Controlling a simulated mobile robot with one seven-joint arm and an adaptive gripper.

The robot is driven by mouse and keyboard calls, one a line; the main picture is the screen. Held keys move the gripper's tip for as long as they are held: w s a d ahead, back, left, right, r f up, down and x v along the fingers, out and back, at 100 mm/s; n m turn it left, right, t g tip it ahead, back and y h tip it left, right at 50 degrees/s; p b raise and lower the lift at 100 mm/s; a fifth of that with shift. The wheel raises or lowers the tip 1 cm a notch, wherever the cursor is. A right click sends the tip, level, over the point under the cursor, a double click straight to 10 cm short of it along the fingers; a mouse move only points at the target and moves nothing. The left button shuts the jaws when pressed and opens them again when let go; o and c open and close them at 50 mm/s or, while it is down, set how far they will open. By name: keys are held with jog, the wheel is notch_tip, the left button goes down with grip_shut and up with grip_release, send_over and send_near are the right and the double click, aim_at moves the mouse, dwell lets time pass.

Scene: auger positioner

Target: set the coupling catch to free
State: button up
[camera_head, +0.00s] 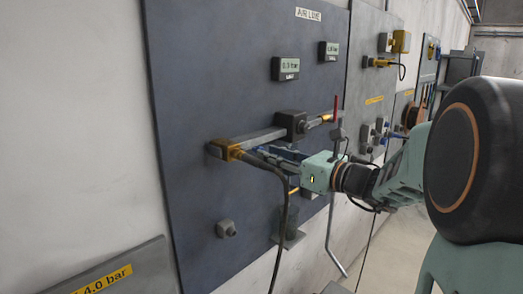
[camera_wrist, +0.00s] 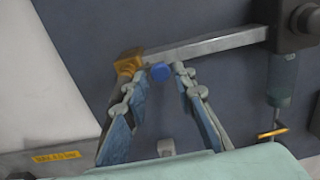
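A yellow coupling block (camera_head: 225,149) sits at the left end of a grey pipe on the dark blue panel; it also shows in the wrist view (camera_wrist: 128,62). A round blue knob (camera_wrist: 160,72) is beside the block, just under the pipe; it may be the coupling catch, but its setting cannot be read. My gripper (camera_wrist: 155,80) has its fingers apart, with the knob showing between the fingertips. In the head view my gripper (camera_head: 265,153) is just right of the coupling block. Whether a fingertip touches the knob cannot be told.
A grey pipe (camera_head: 258,138) runs right to a dark valve box (camera_head: 290,124). A black hose (camera_head: 284,195) hangs from the coupling, close by my gripper. A red lever (camera_head: 336,110) stands above my wrist. A dark cylinder (camera_head: 289,222) is mounted below.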

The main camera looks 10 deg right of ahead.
jog(key=shift+x, duration=1)
grip_shut()
